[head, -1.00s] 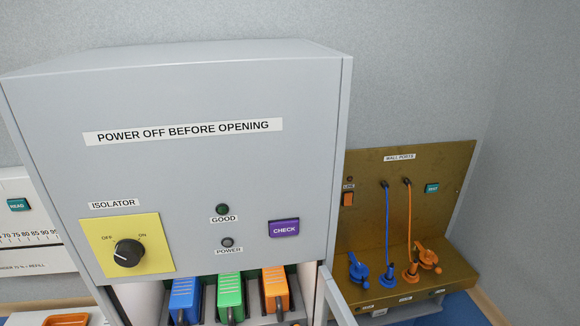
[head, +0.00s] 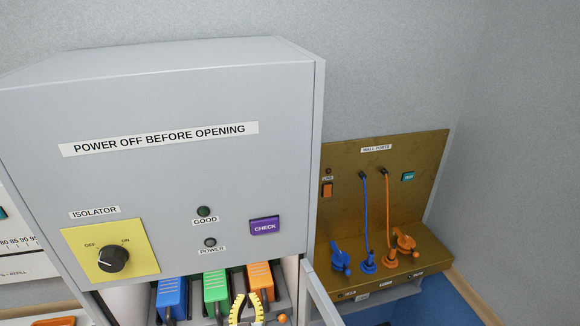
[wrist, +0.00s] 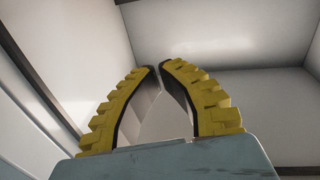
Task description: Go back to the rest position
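My gripper (head: 247,297) shows at the bottom of the head view, in front of the open lower part of the grey cabinet (head: 285,100). Its yellow ribbed fingers are near the green and orange modules. In the wrist view, the gripper (wrist: 157,68) has its fingertips drawn together, with nothing seen between them. Beyond the fingers are plain pale walls with dark edges. The rest of my arm is out of view, and no rest position is marked in these frames.
Blue (head: 171,295), green (head: 215,286) and orange (head: 260,276) modules stand in the cabinet opening. An open door (head: 319,292) juts out at its right. Right of it is a brass wall-port panel (head: 340,225) with blue and orange cables. The isolator knob (head: 113,259) is above left.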

